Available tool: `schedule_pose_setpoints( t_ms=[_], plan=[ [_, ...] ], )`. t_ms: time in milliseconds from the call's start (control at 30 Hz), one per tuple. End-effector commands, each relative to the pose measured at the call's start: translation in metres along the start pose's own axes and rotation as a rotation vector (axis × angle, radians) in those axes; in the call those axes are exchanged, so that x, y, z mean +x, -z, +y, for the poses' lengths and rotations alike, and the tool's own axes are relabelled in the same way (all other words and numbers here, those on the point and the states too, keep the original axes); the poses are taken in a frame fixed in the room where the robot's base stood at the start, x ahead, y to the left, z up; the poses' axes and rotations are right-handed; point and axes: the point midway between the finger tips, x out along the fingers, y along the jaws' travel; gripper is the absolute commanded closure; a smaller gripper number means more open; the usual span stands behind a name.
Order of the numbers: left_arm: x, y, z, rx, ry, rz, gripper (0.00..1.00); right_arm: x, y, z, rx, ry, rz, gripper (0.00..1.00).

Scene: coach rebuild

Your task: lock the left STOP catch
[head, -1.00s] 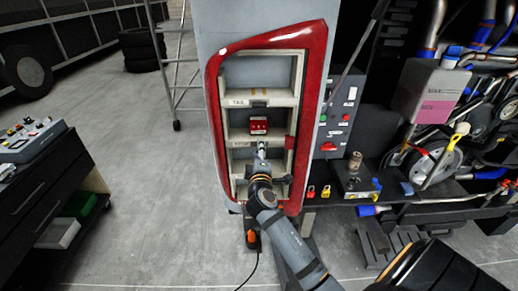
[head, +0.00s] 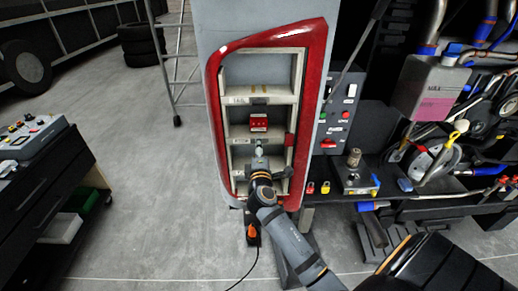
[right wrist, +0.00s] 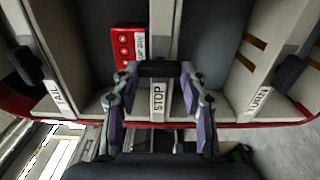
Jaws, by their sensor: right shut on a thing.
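The black STOP catch (right wrist: 158,68) sits at the end of the STOP divider in the right wrist view, above the STOP label (right wrist: 158,100). My right gripper (right wrist: 158,72) is shut on this catch, with one fingertip at each end of it. In the head view my right gripper (head: 259,148) reaches up to the STOP shelf of the red-framed lamp housing (head: 318,65) and hides the catch there. I cannot tell whether the catch is locked. My left gripper is not in view.
A red unit (head: 259,123) sits in the compartment between the TAIL and STOP dividers. Other black catches are by the TAIL label (right wrist: 26,65) and TURN label (right wrist: 289,71). A bench with padlocks (head: 326,188) stands right of the housing. Open floor lies to the left.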

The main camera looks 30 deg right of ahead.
Motion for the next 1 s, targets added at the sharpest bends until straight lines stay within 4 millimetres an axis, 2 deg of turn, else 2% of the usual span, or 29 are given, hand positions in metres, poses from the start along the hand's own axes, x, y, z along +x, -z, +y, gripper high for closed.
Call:
schedule_pose_setpoints(
  t_ms=[33, 67, 200, 467, 567, 800, 1000],
  plan=[
    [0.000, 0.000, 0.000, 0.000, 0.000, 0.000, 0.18, 0.000, 0.000, -0.001, -0.003, 0.001, 0.000, 0.88],
    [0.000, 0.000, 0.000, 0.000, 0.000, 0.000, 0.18, 0.000, 0.000, -0.001, -0.002, 0.001, 0.000, 0.53],
    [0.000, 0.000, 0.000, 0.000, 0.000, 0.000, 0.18, 0.000, 0.000, -0.001, -0.001, 0.001, 0.000, 0.34],
    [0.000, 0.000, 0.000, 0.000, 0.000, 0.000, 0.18, 0.000, 0.000, 0.000, 0.000, 0.001, 0.000, 0.34],
    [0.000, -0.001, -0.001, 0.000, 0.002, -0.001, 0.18, -0.006, 0.000, -0.001, 0.001, 0.001, 0.000, 0.34],
    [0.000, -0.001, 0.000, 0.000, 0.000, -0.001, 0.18, -0.050, 0.000, -0.002, 0.002, 0.005, -0.001, 0.34],
    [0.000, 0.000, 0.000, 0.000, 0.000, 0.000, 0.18, -0.073, 0.000, -0.001, 0.001, 0.002, -0.001, 0.34]
  ],
)
